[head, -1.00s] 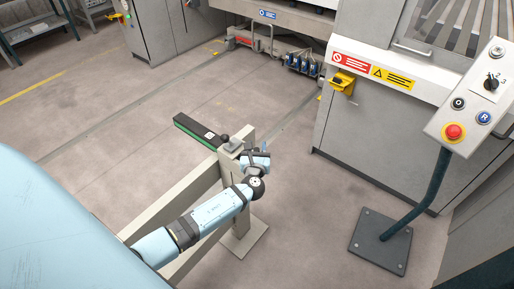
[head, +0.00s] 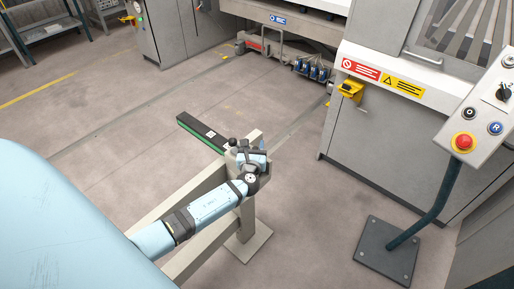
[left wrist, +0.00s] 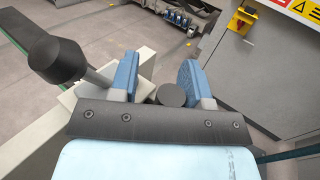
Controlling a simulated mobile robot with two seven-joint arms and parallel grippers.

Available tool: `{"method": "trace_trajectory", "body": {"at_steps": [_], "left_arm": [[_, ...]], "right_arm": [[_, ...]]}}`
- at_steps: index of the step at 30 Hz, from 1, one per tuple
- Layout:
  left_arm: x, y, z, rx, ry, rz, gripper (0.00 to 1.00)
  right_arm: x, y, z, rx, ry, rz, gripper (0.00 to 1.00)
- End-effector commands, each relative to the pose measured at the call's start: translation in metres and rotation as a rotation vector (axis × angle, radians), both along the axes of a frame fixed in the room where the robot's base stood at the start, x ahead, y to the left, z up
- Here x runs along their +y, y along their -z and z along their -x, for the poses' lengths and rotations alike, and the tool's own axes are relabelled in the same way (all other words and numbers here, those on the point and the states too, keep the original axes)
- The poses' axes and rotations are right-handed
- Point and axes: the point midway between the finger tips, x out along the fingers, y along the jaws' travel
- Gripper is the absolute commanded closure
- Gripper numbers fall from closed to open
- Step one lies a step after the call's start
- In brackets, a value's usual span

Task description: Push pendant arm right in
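A dark bar with a green side edge and a white label (head: 203,132) reaches out from the top of a beige post (head: 247,215). It may be the pendant arm; I cannot tell for sure. A black knob on a short stem shows at the bar's post end, and large at left in the left wrist view (left wrist: 58,60). My left gripper (head: 250,158) is at the post top, beside the knob. Its blue fingers (left wrist: 162,78) are apart. A dark round end shows between them; I cannot tell whether they touch it. My right gripper is not in view.
A control panel with a red button (head: 464,142) stands on a teal pole at right, on a dark floor plate (head: 388,250). The grey machine (head: 390,150) with warning labels is behind. Beige rails run from the post toward me. Floor left of the bar is clear.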

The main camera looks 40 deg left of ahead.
Motion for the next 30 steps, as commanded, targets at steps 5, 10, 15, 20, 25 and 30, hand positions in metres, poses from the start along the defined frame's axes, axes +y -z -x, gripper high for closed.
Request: {"method": "trace_trajectory", "body": {"at_steps": [5, 10, 15, 20, 25, 30], "left_arm": [[-0.002, 0.001, 0.000, 0.001, 0.003, 0.002, 0.52], [-0.004, 0.001, 0.003, 0.001, 0.004, 0.002, 0.52], [-0.015, 0.002, 0.022, 0.003, 0.005, 0.003, 0.52], [-0.033, 0.002, 0.055, 0.003, 0.004, 0.005, 0.52], [-0.051, 0.003, 0.088, 0.003, 0.004, 0.003, 0.52], [-0.063, 0.002, 0.110, 0.003, 0.003, 0.001, 0.52]], "right_arm": [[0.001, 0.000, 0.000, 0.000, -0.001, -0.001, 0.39], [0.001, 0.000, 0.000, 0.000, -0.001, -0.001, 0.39], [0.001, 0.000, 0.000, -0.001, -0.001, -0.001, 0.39], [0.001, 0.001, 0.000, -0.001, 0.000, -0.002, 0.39], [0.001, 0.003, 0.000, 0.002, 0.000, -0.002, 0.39], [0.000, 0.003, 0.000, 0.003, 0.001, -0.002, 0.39]]}}
